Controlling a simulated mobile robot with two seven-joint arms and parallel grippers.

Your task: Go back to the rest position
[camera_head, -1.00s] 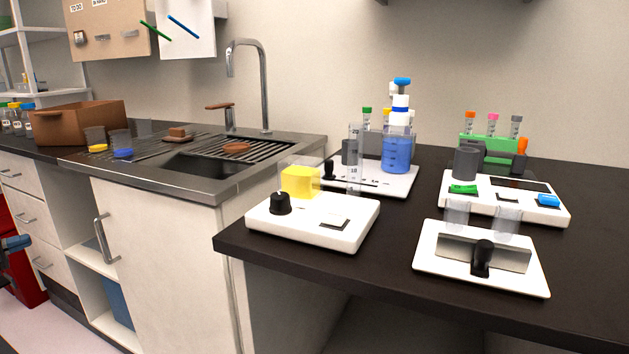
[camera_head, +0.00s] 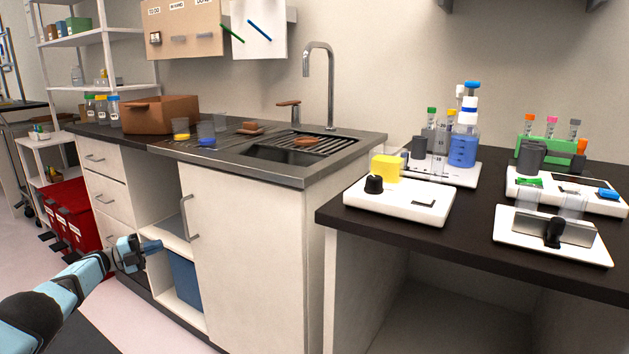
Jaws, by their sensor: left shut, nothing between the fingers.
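My left gripper (camera_head: 152,247) is at the lower left, on the end of my light blue and black arm. It is shut and holds nothing. It is in front of the white cabinet's open shelf, below the counter top and apart from the lab devices. My right gripper is out of the picture.
A sink (camera_head: 290,155) and brown box (camera_head: 162,114) are further left. Red bins (camera_head: 72,212) stand on the floor.

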